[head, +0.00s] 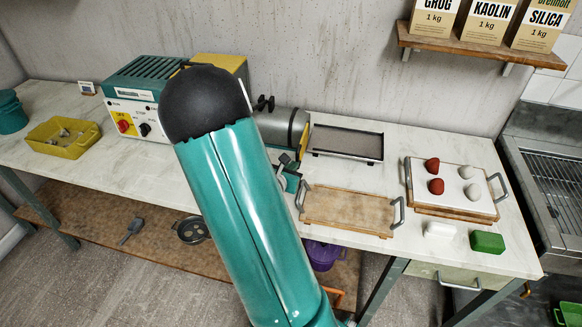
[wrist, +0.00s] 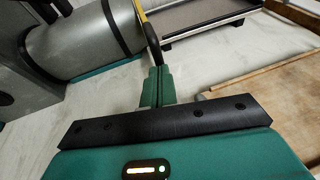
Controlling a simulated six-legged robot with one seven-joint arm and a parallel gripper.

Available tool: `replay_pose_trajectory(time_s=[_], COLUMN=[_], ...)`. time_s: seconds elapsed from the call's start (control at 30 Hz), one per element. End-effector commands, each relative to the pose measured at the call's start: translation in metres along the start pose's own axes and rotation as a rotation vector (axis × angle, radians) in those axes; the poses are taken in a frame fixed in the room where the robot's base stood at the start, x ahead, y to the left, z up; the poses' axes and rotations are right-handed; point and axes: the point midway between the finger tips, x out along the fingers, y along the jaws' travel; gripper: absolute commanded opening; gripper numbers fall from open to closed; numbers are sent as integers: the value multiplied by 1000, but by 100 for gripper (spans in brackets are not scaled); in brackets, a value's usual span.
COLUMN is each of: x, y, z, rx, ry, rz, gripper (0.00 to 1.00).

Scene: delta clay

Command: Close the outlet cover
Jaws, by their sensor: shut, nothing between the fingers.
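The clay machine's grey barrel (head: 283,128) lies on the worktop behind my arm in the head view. In the wrist view the barrel (wrist: 75,48) is at upper left, with a black band near its outlet end. My arm hides much of this area in the head view.
A grey-topped tray (head: 346,142) stands right of the barrel. A wooden board with handles (head: 348,208) lies in front of it. Farther right, a white-topped board (head: 455,190) holds red and pale lumps. A white block (head: 440,230) and a green block (head: 487,241) lie near the front edge.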

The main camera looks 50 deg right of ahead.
Motion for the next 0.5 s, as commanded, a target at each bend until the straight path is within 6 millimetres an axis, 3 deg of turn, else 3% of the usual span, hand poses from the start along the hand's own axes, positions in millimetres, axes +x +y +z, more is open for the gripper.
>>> replay_pose_trajectory(time_s=[0.3,0.5], x=[62,83], y=[13,18], z=[20,27], rx=[1,1], ry=[-2,-2], rz=[-4,-2], gripper=[0,0])
